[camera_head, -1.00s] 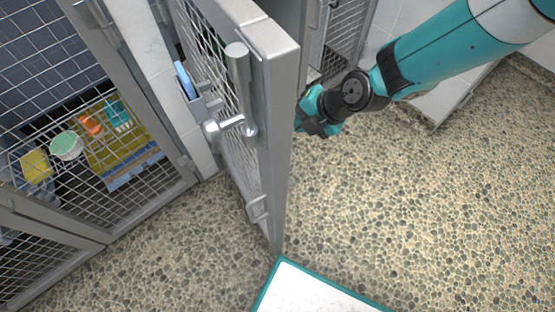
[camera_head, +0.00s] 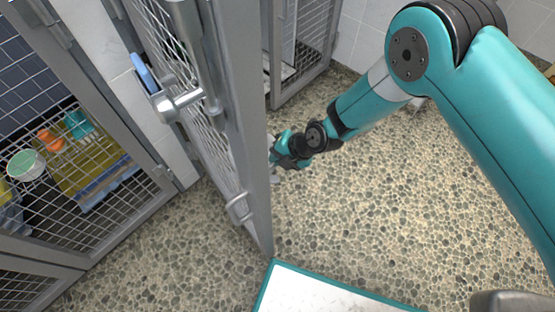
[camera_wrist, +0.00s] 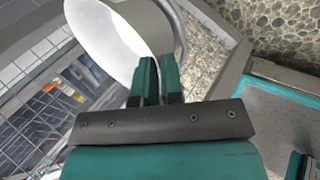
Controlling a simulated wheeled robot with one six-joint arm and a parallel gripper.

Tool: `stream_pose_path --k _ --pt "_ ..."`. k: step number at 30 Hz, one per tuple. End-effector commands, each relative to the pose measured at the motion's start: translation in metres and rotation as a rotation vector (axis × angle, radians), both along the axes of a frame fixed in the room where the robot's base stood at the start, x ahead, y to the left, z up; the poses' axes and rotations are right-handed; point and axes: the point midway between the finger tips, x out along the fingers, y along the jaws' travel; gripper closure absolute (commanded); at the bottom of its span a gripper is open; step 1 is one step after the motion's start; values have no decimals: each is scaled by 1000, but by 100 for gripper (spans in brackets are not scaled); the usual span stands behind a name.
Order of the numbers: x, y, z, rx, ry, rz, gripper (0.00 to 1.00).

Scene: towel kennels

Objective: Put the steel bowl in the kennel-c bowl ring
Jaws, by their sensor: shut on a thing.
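My gripper (camera_head: 277,158) is low over the floor, just right of the open mesh door's edge. In the wrist view its two teal fingers (camera_wrist: 158,82) are shut on the rim of the steel bowl (camera_wrist: 112,35). The bowl is tilted, with its bright inside towards the camera. In the head view the door hides most of the bowl, and only a grey sliver shows below the fingers. I cannot make out the kennel-c bowl ring for sure in either view.
The grey mesh door (camera_head: 252,130) with its steel handle (camera_head: 190,100) stands between the left kennels and my arm. Behind mesh at left lie a yellow towel (camera_head: 90,170) and small coloured items. A white teal-edged surface (camera_head: 325,292) is at the bottom. Pebbled floor (camera_head: 400,210) is clear at right.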

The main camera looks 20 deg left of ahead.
Motion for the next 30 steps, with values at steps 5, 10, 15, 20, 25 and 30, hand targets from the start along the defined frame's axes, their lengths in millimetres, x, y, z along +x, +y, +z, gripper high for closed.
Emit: stream_pose_path --k 5,10,15,20,25,30 --pt "0 0 -13 2 -1 0 100" --pt "0 0 -13 1 -1 -1 100" --pt "0 0 -15 0 0 0 72" --pt "0 0 -15 0 0 0 66" --pt "0 0 -12 0 0 0 66" --pt "2 -11 6 0 0 -4 66"
